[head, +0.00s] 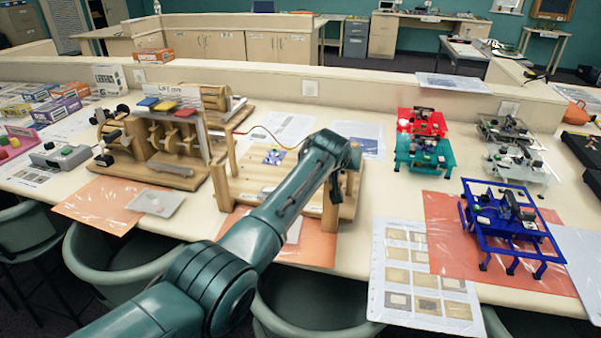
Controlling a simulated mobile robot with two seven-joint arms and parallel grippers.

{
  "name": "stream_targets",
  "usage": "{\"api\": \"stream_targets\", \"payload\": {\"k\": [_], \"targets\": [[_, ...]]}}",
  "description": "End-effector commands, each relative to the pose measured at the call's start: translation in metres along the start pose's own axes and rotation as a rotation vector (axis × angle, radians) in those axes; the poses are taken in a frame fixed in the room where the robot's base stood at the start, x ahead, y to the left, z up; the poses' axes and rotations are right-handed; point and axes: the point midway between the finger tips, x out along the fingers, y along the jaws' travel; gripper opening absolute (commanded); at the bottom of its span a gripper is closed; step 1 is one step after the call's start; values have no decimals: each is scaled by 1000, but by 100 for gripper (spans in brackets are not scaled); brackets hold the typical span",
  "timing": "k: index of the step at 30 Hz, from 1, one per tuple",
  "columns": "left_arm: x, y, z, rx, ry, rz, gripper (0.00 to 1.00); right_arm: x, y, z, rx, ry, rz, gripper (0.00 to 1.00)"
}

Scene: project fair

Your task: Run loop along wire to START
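The wire game is a wooden stand (237,190) with upright posts on the table's middle. A thin copper-coloured wire (262,127) arches from its left post toward the right and passes behind my arm. A small blue patch with a yellowish mark lies on its base. My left arm comes in from the bottom left and crosses in front of the stand. Its wrist bends down at the stand's right side, where a dark part shows. The fingers cannot be made out. The loop and any START label cannot be made out. My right gripper is not in view.
A wooden crank machine (178,170) with coloured pads stands close on the left. On the right are red (432,130), teal (408,160) and blue (520,232) framed builds. Sheets (392,300) lie in front. A low partition runs behind; chairs stand at the front edge.

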Motion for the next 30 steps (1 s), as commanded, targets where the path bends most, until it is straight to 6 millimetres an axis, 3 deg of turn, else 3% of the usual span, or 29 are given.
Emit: {"api": "stream_targets", "payload": {"k": [4,5,13,18,21,30], "targets": [[0,0,0,0,0,0,5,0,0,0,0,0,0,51],[0,0,0,0,1,0,22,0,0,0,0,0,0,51],[0,0,0,0,0,0,44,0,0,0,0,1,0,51],[0,0,0,0,0,0,45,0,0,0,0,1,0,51],[0,0,0,0,0,0,51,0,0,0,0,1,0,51],[-2,0,-3,0,1,0,51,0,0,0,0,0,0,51]]}}
